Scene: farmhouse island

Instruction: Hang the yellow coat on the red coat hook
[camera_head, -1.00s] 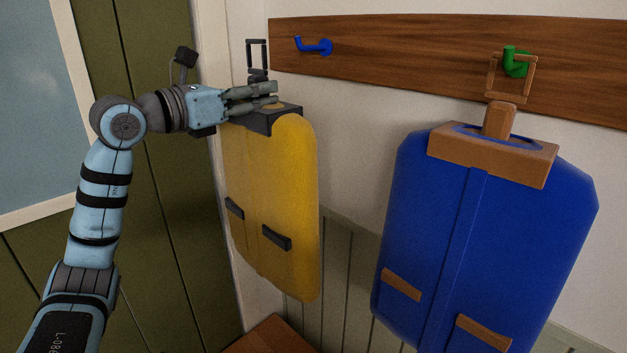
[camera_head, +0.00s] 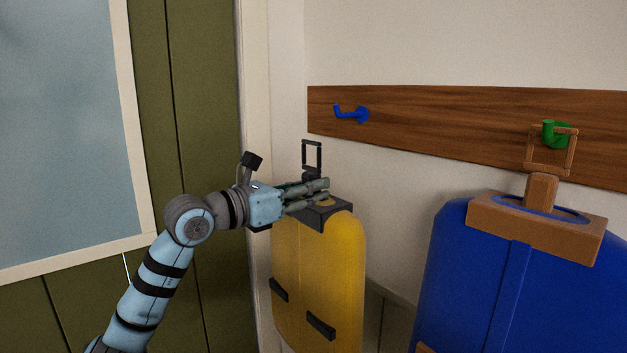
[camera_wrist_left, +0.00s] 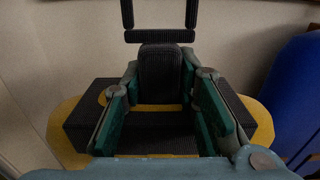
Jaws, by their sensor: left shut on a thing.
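The yellow coat (camera_head: 340,270) hangs upright from my left gripper (camera_head: 322,189), in front of the wall and left of the blue coat. It has a dark collar block (camera_head: 328,214), dark pocket bars and a dark square hanging loop (camera_head: 312,155) standing above the collar. My left gripper is shut on the dark post under the loop; the post (camera_wrist_left: 160,75) shows between the fingers in the left wrist view. The loop is below and left of the blue hook (camera_head: 352,114), apart from it. No red hook is in view. My right gripper is not in view.
A wooden hook board (camera_head: 430,120) runs along the wall. The blue coat (camera_head: 480,280) hangs at right, its brown loop (camera_head: 551,151) at the green hook (camera_head: 555,133). A green panelled door (camera_head: 210,160) with a pale window (camera_head: 60,130) is at left. The blue hook is empty.

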